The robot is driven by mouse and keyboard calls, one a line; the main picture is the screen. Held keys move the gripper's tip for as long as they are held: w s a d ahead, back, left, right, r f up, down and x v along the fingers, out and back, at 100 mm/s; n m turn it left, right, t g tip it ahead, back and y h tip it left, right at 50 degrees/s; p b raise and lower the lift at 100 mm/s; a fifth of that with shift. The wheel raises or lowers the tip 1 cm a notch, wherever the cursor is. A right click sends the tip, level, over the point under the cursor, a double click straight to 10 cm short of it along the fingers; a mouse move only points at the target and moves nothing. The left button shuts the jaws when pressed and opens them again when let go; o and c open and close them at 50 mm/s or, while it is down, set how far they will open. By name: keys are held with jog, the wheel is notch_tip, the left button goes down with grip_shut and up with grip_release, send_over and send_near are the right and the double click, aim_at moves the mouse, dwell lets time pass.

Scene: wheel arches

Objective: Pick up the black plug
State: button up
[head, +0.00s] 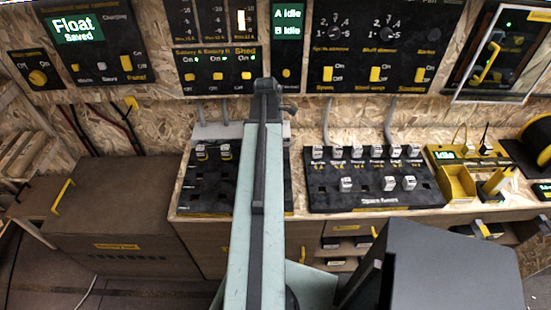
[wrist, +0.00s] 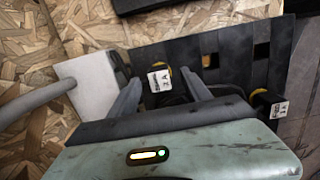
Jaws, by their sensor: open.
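In the wrist view, two black plugs with white end labels sit at a dark slotted panel (wrist: 225,50). One plug (wrist: 160,80) lies between the fingers of my gripper (wrist: 160,76), with a yellow part beside it. The other plug (wrist: 275,107) is to the right, outside the fingers. My gripper is open; I see no finger clearly touching a plug. I cannot tell which plug the task means. In the head view, two plugs (head: 213,152) show on the left panel (head: 205,185), and my arm hides its right part and my gripper.
In the head view, a spare fuses board (head: 375,200) holds several white-faced plugs to the right. A yellow tray (head: 458,184) stands beyond it. Switch panels hang above. A pale grey box (wrist: 90,85) with a thick cable adjoins the slotted panel.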

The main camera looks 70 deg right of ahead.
notch_tip(320, 180, down, 3)
jog(key=shift+s+r+b, duration=0.1)
jog(key=shift+b, duration=0.55)
jog(key=shift+r, duration=0.2)
grip_shut()
notch_tip(320, 180, up, 10)
jog(key=p, duration=1)
jog(key=shift+r+p, duration=0.15)
jog(key=shift+p, duration=0.2)
